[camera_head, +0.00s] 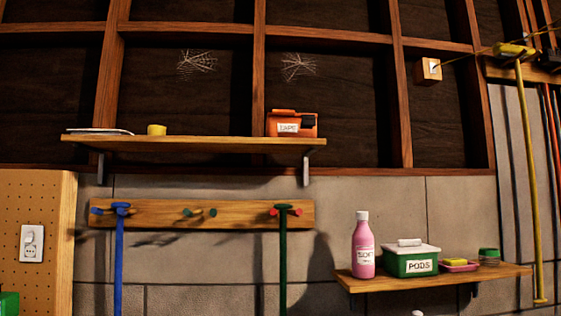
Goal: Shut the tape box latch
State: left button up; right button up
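The tape box (272,126) is a small orange box with a white label reading TAPE. It sits at the right end of the upper wooden shelf (200,143). A dark part shows on its upper right front; I cannot tell whether this is the latch, or whether a latch is open or shut. Neither of my grippers shows in the head view.
A yellow roll-like object (156,130) and a flat pale tray (98,131) share the upper shelf. Below hangs a peg rail (160,214) with long handles. A lower right shelf (400,280) holds a pink bottle (363,247) and a green PODS box (397,265).

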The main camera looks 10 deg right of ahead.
aim_at(309, 121)
jog(key=k, duration=1.25)
jog(key=z, duration=0.7)
jog(key=i, duration=1.2)
jog(key=u, duration=0.5)
